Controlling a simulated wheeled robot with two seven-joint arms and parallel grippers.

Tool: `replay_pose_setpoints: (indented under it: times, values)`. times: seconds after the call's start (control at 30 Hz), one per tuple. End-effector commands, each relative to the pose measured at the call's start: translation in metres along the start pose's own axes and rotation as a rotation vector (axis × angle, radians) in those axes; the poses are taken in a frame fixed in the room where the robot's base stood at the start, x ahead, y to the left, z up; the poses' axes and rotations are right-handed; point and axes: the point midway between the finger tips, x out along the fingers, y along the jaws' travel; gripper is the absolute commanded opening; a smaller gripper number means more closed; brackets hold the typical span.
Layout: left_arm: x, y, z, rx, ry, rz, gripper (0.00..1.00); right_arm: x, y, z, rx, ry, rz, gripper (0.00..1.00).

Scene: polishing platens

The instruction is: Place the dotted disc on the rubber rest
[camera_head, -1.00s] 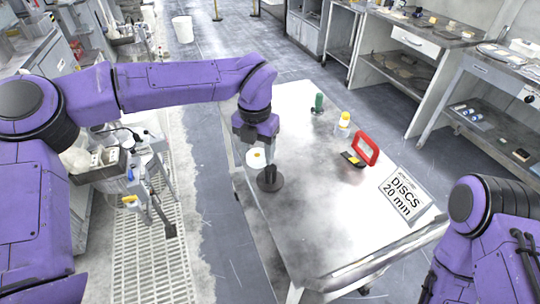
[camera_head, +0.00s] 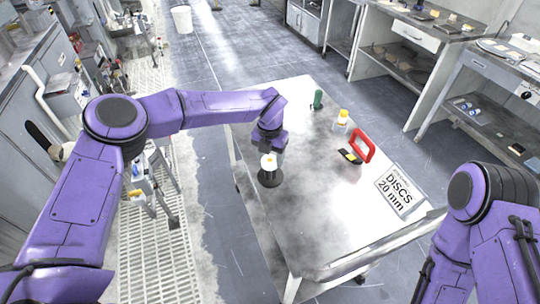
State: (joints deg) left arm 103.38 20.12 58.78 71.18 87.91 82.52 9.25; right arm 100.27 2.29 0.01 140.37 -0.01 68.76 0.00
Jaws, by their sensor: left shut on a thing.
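The dotted disc (camera_head: 268,161) is small and white with a yellow-orange dot. My left gripper (camera_head: 269,151) is shut on it, fingers pointing down. The black round rubber rest (camera_head: 270,180) stands on the metal table, directly below the disc in the picture. The disc overlaps the rest's upper part in this view; I cannot tell whether they touch. The fingertips are small and partly hidden behind the disc. My right arm shows at the lower right, but its gripper is out of view.
On the table (camera_head: 310,215) are a green bottle (camera_head: 318,99), a yellow-capped bottle (camera_head: 342,119), a red frame (camera_head: 363,145) with a dark piece (camera_head: 349,156) beside it, and a "DISCS 20 mm" sign (camera_head: 399,190). The table's front half is clear.

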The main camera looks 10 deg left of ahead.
Motion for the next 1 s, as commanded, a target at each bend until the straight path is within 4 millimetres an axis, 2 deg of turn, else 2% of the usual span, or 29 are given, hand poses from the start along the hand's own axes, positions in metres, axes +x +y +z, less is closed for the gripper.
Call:
replay_pose_setpoints:
  times: [0.07, 0.1, 0.13, 0.17, 0.4, 0.53, 0.67, 0.9, 1.0]
  values:
    - [0.004, 0.0, 0.0, 0.0, 0.0, 0.0, 0.25, 0.003, 0.0, 0.001, 0.0, 0.0, 0.0, 0.43]
    - [0.003, 0.0, 0.0, 0.0, 0.0, 0.0, 0.71, 0.002, 0.0, 0.001, 0.0, 0.0, 0.0, 0.43]
    - [0.002, 0.0, 0.0, 0.0, 0.0, 0.0, 0.81, 0.002, 0.0, 0.001, 0.0, 0.0, 0.0, 0.43]
    - [0.002, 0.0, 0.0, 0.0, 0.0, 0.0, 0.84, 0.002, 0.0, 0.001, 0.0, 0.0, 0.0, 0.43]
    - [0.002, 0.0, 0.0, 0.0, 0.0, 0.0, 0.84, 0.001, 0.0, 0.001, 0.0, 0.0, 0.0, 0.43]
    - [-0.007, 0.0, 0.001, 0.0, -0.002, 0.0, 0.84, 0.002, 0.0, 0.001, 0.0, 0.0, 0.0, 0.43]
    - [-0.035, 0.0, 0.001, 0.0, -0.005, 0.0, 0.84, 0.011, -0.001, 0.005, 0.0, 0.0, 0.0, 0.43]
    - [-0.095, 0.0, 0.0, -0.001, -0.003, 0.0, 0.84, 0.023, -0.002, 0.009, 0.0, 0.0, 0.0, 0.43]
    - [-0.111, 0.0, 0.0, -0.001, -0.001, 0.0, 0.84, 0.024, -0.002, 0.01, 0.0, 0.0, 0.0, 0.43]
